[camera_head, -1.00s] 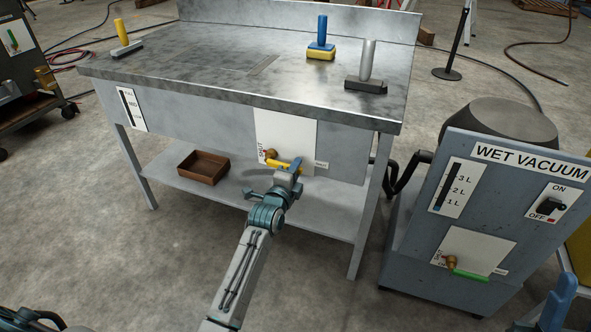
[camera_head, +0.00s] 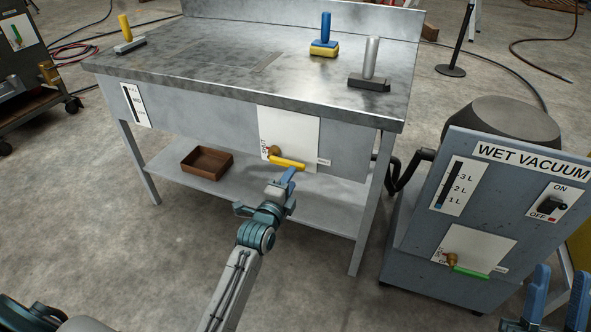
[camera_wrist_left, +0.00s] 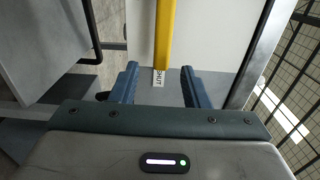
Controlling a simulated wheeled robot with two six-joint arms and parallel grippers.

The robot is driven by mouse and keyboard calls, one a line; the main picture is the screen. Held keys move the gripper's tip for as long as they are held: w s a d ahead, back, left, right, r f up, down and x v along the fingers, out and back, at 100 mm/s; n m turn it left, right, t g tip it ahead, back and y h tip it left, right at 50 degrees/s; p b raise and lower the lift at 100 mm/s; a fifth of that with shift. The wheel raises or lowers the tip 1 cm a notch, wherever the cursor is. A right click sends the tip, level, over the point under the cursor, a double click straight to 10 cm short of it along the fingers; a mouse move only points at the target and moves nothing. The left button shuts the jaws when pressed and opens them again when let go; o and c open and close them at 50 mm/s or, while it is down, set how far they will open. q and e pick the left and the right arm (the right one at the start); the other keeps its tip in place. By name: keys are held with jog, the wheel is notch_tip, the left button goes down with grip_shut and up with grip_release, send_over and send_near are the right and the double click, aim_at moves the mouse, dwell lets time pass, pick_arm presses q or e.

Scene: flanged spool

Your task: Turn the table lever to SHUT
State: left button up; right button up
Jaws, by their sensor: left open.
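The table lever has a yellow handle (camera_head: 288,163) on a brass pivot (camera_head: 272,151), mounted on a white panel (camera_head: 300,132) on the table's front. The handle points right and slightly down. In the wrist view, the yellow handle (camera_wrist_left: 164,35) runs down towards the space between my fingers, with a label reading SHUT (camera_wrist_left: 158,78) near its tip. In the head view the panel's labels are small and hard to read. My left gripper (camera_head: 287,176) is open, just below and in front of the handle, apparently not gripping it. My right gripper (camera_head: 558,298) is open and empty at the lower right.
A wet vacuum (camera_head: 490,190) with a green-handled lever (camera_head: 470,273) stands to the right. A brown tray (camera_head: 206,161) sits on the table's lower shelf. Several handled blocks stand on the tabletop (camera_head: 225,65). The floor before the table is clear.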

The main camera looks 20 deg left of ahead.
pick_arm(q)
jog(key=shift+s+a, duration=0.1)
jog(key=shift+s, duration=1.95)
pick_arm(e)
jog(key=shift+w+f+m+g+h, duration=0.15)
jog(key=shift+w+f+g, duration=0.2)
jog(key=shift+f, duration=0.2)
jog(key=shift+w+f+m+g+h, duration=0.15)
jog(key=shift+w+f+g, duration=0.15)
jog(key=shift+f, duration=0.2)
